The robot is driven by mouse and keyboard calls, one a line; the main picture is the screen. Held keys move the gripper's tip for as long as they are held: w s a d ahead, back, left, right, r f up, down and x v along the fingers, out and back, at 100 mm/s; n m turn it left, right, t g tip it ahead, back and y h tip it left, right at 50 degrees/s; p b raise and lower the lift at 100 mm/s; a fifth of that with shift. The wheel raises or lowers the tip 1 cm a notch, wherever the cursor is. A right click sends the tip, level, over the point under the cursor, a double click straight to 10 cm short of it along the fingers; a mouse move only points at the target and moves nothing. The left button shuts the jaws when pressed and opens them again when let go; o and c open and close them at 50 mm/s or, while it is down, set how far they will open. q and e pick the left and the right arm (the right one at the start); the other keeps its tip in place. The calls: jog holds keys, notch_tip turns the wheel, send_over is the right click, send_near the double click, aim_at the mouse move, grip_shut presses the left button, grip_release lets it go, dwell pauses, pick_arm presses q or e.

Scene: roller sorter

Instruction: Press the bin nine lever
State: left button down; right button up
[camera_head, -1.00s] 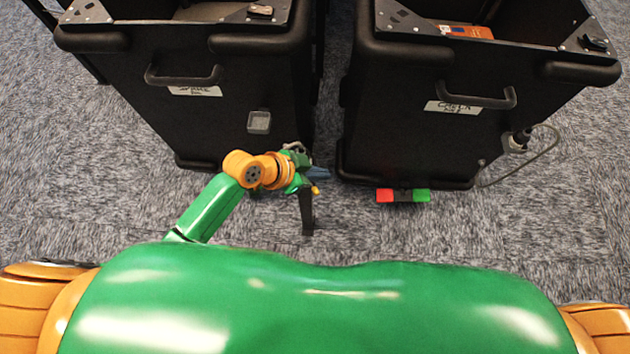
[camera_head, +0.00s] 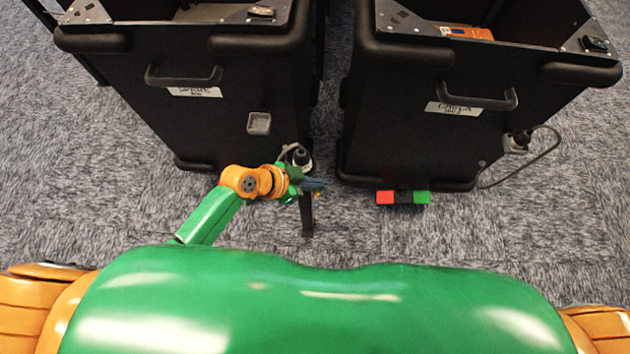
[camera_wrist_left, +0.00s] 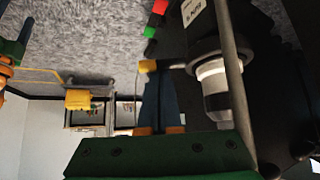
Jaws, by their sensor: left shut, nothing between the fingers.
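A short dark lever with a yellow tip (camera_wrist_left: 148,66) sticks out beside a black bin in the left wrist view. In the head view its yellow end (camera_head: 318,194) is mostly hidden by my left gripper (camera_head: 314,184). The gripper's blue-grey fingers (camera_wrist_left: 157,92) are shut and empty. Their tips are right at the yellow tip in the wrist view; I cannot tell whether they touch. No number nine is readable, so I cannot confirm which bin this lever belongs to. My right gripper is out of view.
A left black bin (camera_head: 210,120) and a right black bin (camera_head: 420,135) stand on grey carpet, with a narrow gap between them. A black-and-white cylinder (camera_wrist_left: 213,85) is beside the fingers. A red block (camera_head: 385,197) and green block (camera_head: 422,198) sit under the right bin's front.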

pick_arm(q)
jog(key=shift+s+a+m+b, duration=0.1)
jog(key=shift+a+m+b, duration=0.05)
jog(key=shift+m+b, duration=0.15)
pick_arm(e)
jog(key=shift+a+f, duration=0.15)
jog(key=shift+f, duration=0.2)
